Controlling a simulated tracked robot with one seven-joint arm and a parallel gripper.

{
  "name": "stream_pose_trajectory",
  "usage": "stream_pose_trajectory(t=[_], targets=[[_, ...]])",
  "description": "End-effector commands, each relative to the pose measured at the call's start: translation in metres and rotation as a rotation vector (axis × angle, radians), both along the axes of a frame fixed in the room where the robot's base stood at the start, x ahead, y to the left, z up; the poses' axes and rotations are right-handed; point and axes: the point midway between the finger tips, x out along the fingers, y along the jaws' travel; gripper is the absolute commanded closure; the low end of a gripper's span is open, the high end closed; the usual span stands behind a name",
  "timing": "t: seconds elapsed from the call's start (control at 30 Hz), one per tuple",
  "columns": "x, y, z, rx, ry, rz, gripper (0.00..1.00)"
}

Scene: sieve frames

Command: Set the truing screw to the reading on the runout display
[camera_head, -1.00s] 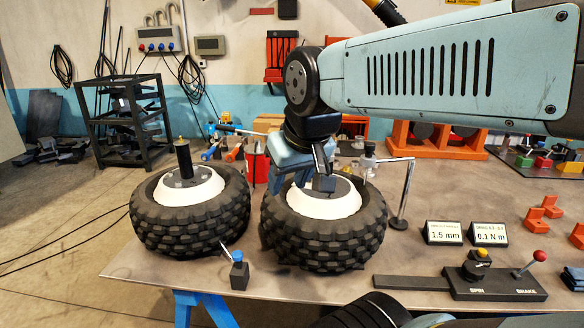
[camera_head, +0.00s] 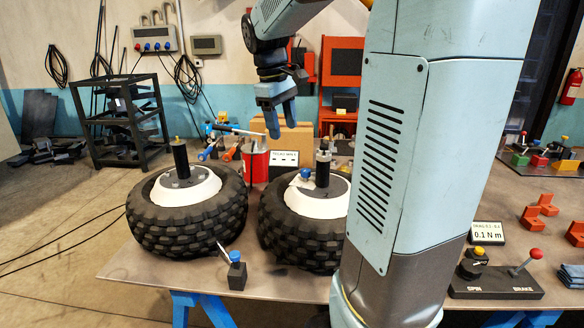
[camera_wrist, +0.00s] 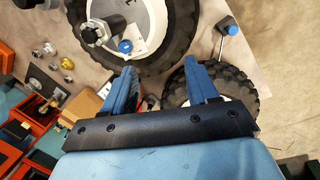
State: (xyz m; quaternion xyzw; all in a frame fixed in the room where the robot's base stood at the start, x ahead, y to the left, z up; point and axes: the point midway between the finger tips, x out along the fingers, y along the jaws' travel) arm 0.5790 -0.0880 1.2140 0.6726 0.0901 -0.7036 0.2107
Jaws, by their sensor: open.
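Two black knobbly tyres with white rims lie flat on the bench. The right wheel (camera_head: 280,224) carries a small blue knob (camera_head: 305,173) beside its central post, probably the truing screw; the knob also shows in the wrist view (camera_wrist: 125,46), just beyond my left fingertip. My gripper (camera_head: 283,128) is open and empty, raised above and behind the right wheel. The wrist view shows its two blue fingers (camera_wrist: 161,66) apart with nothing between them. A small card (camera_head: 285,158) behind the wheel has lettering too small to read surely. The 1.5 mm display is hidden behind my arm.
The left wheel (camera_head: 187,200) has a tall dark post. A 0.1 N m display (camera_head: 487,233) and the spin and brake control box (camera_head: 495,285) are at right. A red can (camera_head: 255,165) and cardboard box (camera_head: 283,137) stand behind.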

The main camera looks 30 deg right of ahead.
Motion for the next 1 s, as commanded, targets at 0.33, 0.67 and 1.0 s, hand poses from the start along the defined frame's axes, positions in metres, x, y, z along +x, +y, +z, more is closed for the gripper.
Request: stream_pose_trajectory(t=[0.33,0.67,1.0], targets=[[0.08,-0.05,-0.027,-0.031,0.243,0.135,0.41],[0.109,-0.072,-0.044,-0.03,0.346,0.193,0.41],[0.097,-0.082,-0.08,-0.028,0.353,0.195,0.41]])
